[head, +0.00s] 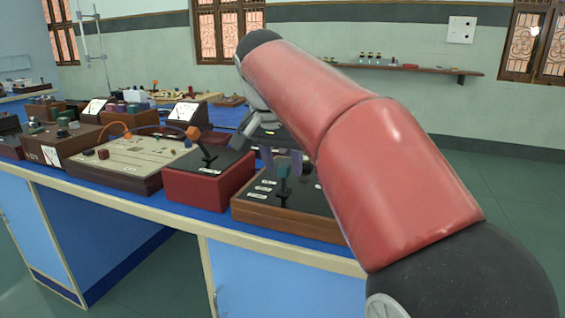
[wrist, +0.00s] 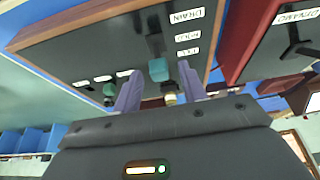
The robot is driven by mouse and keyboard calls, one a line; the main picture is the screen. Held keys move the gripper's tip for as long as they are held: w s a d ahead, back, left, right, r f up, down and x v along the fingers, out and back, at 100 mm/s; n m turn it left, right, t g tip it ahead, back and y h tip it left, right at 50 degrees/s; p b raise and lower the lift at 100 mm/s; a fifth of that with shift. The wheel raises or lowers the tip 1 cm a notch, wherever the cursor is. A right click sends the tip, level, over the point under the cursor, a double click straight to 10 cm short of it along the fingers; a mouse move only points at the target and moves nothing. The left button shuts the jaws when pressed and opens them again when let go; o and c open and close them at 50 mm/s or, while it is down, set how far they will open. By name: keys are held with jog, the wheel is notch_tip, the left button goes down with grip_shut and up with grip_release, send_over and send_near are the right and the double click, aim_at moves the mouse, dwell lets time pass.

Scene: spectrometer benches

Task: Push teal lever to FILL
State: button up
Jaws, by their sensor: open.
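The teal lever (wrist: 158,69) stands on the black top of a wood-sided box (wrist: 75,32), beside a column of labels reading DRAIN, HOLD and FILL (wrist: 187,52). In the head view the teal lever (head: 284,171) shows on the same box (head: 285,222). My gripper (wrist: 158,82) is open, with one purple finger on each side of the teal knob and nothing clamped. I cannot tell whether a finger touches it, or exactly which label the lever stands at. In the head view my gripper (head: 281,160) is just above and behind the lever, partly hidden by my arm.
A red box (head: 205,183) with an orange-tipped lever (head: 195,134) stands close on the left. A beige panel (head: 125,160) and meters stand further left. The blue bench's front edge (head: 130,204) is near.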

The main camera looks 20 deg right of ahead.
grip_shut()
jog(key=shift+w+d, duration=0.1)
jog(key=shift+w+d+g+y+p, duration=0.5)
jog(key=shift+w+g+y, duration=0.15)
jog(key=shift+g, duration=0.35)
jog(key=shift+w+d+f+g+y, duration=0.15)
jog(key=shift+w+d+g+y, duration=0.1)
jog(key=shift+w+g+y, duration=0.25)
jog(key=shift+w+d+f+g+y, duration=0.15)
jog(key=shift+w+d+g+y, duration=0.15)
jog(key=shift+g+y, duration=0.4)
